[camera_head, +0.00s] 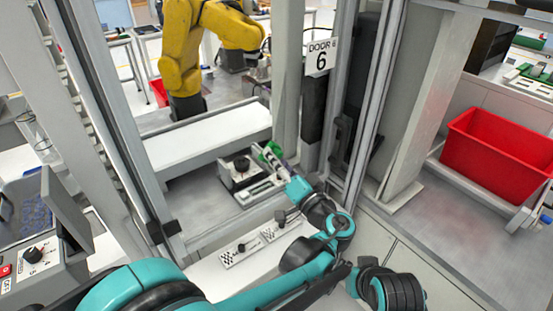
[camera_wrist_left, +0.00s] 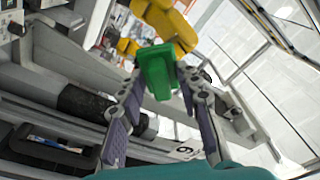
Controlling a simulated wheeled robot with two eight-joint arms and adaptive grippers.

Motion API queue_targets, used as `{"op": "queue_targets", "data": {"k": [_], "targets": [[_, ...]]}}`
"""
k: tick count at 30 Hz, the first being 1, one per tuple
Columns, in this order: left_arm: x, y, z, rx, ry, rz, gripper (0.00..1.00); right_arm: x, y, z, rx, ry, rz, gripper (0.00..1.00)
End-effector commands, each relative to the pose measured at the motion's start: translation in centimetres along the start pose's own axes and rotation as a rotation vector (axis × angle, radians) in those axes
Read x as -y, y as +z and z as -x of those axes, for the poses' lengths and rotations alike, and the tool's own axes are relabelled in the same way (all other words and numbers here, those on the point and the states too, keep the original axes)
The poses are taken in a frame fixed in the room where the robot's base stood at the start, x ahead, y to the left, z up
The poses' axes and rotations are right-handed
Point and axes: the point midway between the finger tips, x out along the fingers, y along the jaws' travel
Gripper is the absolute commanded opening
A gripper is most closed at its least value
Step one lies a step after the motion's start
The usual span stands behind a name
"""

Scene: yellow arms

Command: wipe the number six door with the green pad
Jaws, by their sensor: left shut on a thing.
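The green pad (camera_head: 271,150) is at the tip of my left gripper (camera_head: 277,160), in front of the door opening in the head view. In the left wrist view the green pad (camera_wrist_left: 158,70) sits between the two fingertips of the left gripper (camera_wrist_left: 160,88), which is shut on it. The number six door sign (camera_head: 320,56) is a white plate above and right of the pad. My right gripper is not in view.
A yellow robot arm (camera_head: 184,50) stands behind the frame, beside a white bench (camera_head: 205,138). A small device with a black knob (camera_head: 240,168) lies beyond the gripper. A red bin (camera_head: 500,150) is at right. Metal posts (camera_head: 372,90) stand close right of my arm.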

Motion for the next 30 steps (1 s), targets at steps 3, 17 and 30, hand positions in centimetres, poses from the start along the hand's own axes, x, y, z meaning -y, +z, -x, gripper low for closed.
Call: {"op": "queue_targets", "data": {"k": [3, 17, 30], "targets": [[0.0, 0.0, 0.0, 0.0, 0.0, 0.0, 0.0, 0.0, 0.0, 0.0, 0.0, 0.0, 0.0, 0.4], [0.0, 0.1, -0.7, 0.0, -0.001, 0.0, 0.0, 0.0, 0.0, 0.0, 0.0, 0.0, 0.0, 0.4], [0.0, 0.2, -1.6, 0.0, 0.0, 0.0, 0.0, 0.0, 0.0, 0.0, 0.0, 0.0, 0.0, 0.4]]}}
